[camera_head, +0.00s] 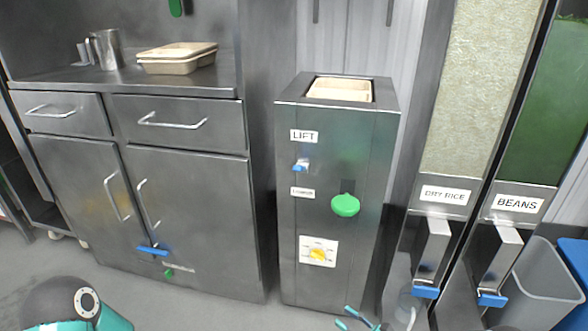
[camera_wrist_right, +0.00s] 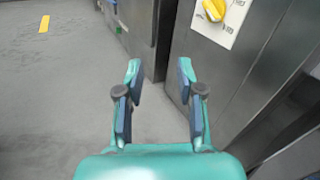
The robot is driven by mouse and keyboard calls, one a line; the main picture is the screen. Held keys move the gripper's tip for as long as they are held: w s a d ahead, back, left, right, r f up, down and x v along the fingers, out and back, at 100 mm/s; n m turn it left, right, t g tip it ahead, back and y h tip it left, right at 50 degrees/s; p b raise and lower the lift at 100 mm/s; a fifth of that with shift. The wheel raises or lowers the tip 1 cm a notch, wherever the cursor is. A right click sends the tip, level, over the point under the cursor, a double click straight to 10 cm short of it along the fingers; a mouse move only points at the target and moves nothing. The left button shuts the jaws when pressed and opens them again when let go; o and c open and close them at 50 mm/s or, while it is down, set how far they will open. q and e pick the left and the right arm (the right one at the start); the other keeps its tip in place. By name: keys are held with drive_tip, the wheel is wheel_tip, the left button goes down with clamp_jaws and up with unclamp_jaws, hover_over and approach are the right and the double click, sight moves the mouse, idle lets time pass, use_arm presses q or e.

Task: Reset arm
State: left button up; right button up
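My right gripper (camera_head: 358,318) shows only by its teal fingertips at the bottom edge of the head view, in front of the foot of the lift cabinet (camera_head: 335,220). In the right wrist view my right gripper (camera_wrist_right: 160,85) is open and empty, with grey floor between its fingers. The lift cabinet's yellow knob (camera_wrist_right: 214,9) is beyond it at the top. A teal and black part of my own arm shows at the bottom left of the head view. My left gripper itself is not in view.
A dry rice dispenser (camera_head: 445,195) and a beans dispenser (camera_head: 517,204) stand at right, beside a grey bin (camera_head: 545,285). A beige tray (camera_head: 340,90) sits in the lift top. A steel counter (camera_head: 190,85) at left holds beige trays (camera_head: 178,58) and a metal jug (camera_head: 107,50).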

drive_tip(key=s+a+n+g, duration=0.9)
drive_tip(key=s+a+g, duration=0.3)
drive_tip(key=s, duration=0.4)
drive_tip(key=s+d+f+n+g+h, duration=0.1)
drive_tip(key=s+d+f+n+h, duration=0.1)
drive_tip(key=s+d+n+h, duration=0.4)
drive_tip(key=s+d+f+n+g+h, duration=0.2)
drive_tip(key=s+n+h, duration=0.1)
drive_tip(key=s+n, duration=0.55)
wheel_tip(320, 180, up, 36)
drive_tip(key=w+t+p, duration=0.2)
drive_tip(key=t+p, duration=0.1)
drive_tip(key=p, duration=3.3)
drive_tip(key=shift+w+d, duration=0.2)
drive_tip(key=shift+w, duration=0.05)
